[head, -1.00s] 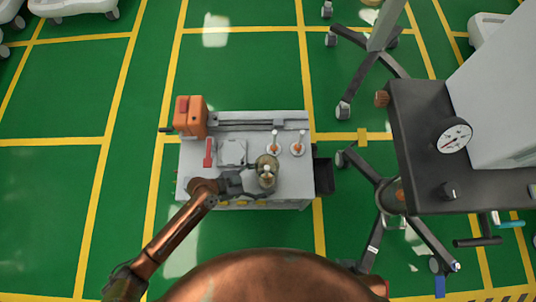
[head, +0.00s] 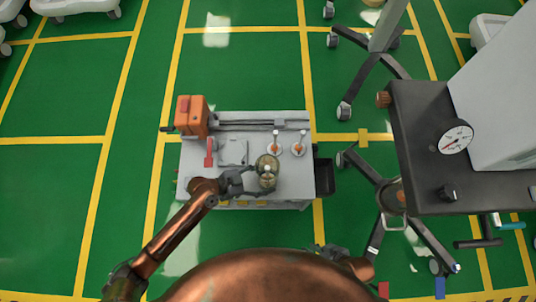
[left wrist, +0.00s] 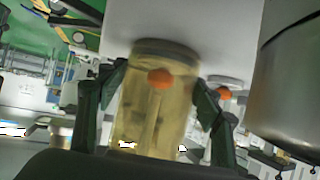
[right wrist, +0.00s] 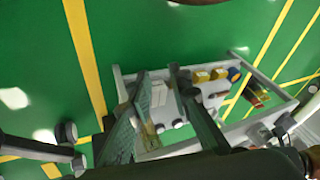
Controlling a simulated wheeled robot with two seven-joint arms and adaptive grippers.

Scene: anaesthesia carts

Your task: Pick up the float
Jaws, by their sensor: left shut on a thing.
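The cart top (head: 228,126) carries two small white-stemmed pieces with orange at the base, one left (head: 274,147) and one right (head: 298,150). A clear yellowish jar (head: 267,182) stands at the front, with a similar round jar (head: 266,162) just behind it. My left gripper (head: 262,184) is shut on the front jar, its fingers on both sides of the glass (left wrist: 150,110). An orange ball, likely a float (left wrist: 160,78), shows in or through that glass; I cannot tell which. A smaller orange ball (left wrist: 225,93) shows beside it. My right gripper (right wrist: 160,75) is open and empty.
An orange box (head: 191,115) and a red-handled piece (head: 209,152) are on the cart's left. A metal cylinder (left wrist: 290,85) is close beside my left gripper. A dark machine with a dial (head: 456,136) stands at right. Green floor is clear at left.

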